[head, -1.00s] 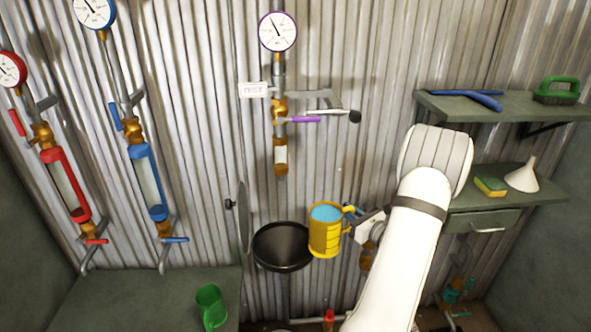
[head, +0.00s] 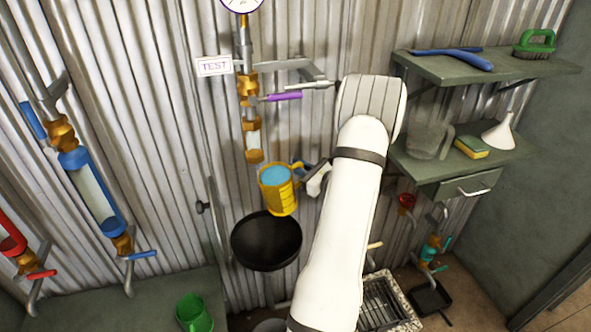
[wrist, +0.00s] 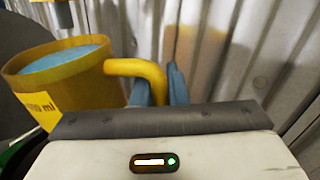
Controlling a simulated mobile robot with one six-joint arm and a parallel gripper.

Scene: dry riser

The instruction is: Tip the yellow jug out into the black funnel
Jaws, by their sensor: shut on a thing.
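The yellow jug (head: 278,190) is upright with blue liquid near its rim. My gripper (head: 302,172) is shut on the jug's handle at its right side. The wrist view shows the jug (wrist: 60,85) at the left, with its handle between the blue fingers of my gripper (wrist: 165,85). The black funnel (head: 266,242) is a wide round bowl just below the jug in the head view. The jug's lower part overlaps the funnel's far rim in the picture. The exact height between them cannot be told.
A pipe with a purple lever (head: 284,97) and a TEST sign (head: 214,66) is above the jug. A green jug (head: 194,313) stands on the bench at lower left. Shelves at right hold a white funnel (head: 500,132), a sponge (head: 471,147) and a grey jug (head: 430,140).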

